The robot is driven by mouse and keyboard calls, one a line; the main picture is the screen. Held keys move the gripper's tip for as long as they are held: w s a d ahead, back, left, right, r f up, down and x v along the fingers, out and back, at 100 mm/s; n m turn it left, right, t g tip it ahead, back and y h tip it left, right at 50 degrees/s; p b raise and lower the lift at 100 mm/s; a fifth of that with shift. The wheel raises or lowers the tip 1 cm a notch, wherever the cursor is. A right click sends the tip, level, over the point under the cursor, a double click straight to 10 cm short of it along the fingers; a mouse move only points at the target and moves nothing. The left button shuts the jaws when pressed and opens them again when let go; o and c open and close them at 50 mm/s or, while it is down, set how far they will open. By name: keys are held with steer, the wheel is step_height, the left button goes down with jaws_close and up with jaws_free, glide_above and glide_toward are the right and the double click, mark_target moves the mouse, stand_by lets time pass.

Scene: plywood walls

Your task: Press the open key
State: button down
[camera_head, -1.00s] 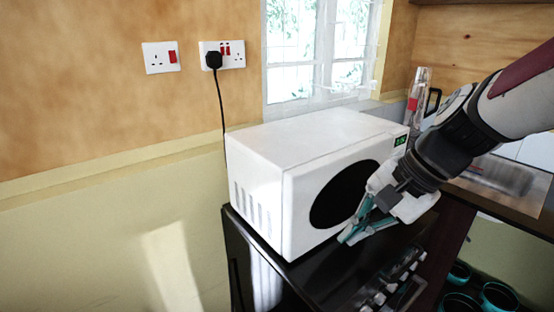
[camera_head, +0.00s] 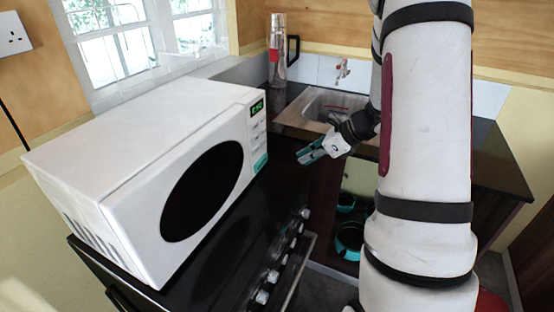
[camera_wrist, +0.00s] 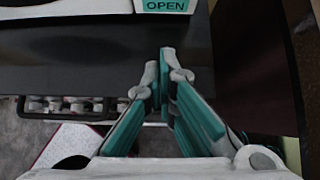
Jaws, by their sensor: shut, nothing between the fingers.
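The white microwave (camera_head: 150,160) stands on the black stove top, with a dark oval window and a lit green display (camera_head: 257,108). The teal open key (camera_head: 261,164) is at the lower right of its front. In the wrist view the key (camera_wrist: 165,5) reads OPEN at the top edge, partly cut off. My gripper (camera_head: 303,158) is shut and empty, to the right of the key and apart from it. In the wrist view the teal fingertips (camera_wrist: 164,72) are together and point up toward the key, with dark surface between.
A row of stove knobs (camera_head: 281,258) runs below the microwave. A sink (camera_head: 322,108) and a clear bottle (camera_head: 278,50) are behind my gripper. Teal-rimmed pots (camera_head: 349,238) sit low on a shelf. The dark counter before the key is clear.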

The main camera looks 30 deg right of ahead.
mark_target(260, 163)
steer(key=shift+d, duration=0.2)
steer(key=shift+w+f, duration=0.1)
steer(key=x, duration=1)
steer(key=shift+a, duration=0.1)
steer(key=shift+w+a+p, duration=0.3)
steer(key=shift+w+a, duration=0.1)
steer(key=shift+w, duration=0.2)
steer(key=shift+w+a+p, duration=0.25)
steer(key=shift+w+a, duration=0.2)
steer(key=shift+w, duration=0.2)
steer(key=shift+w+a, duration=0.25)
steer(key=shift+w, duration=0.15)
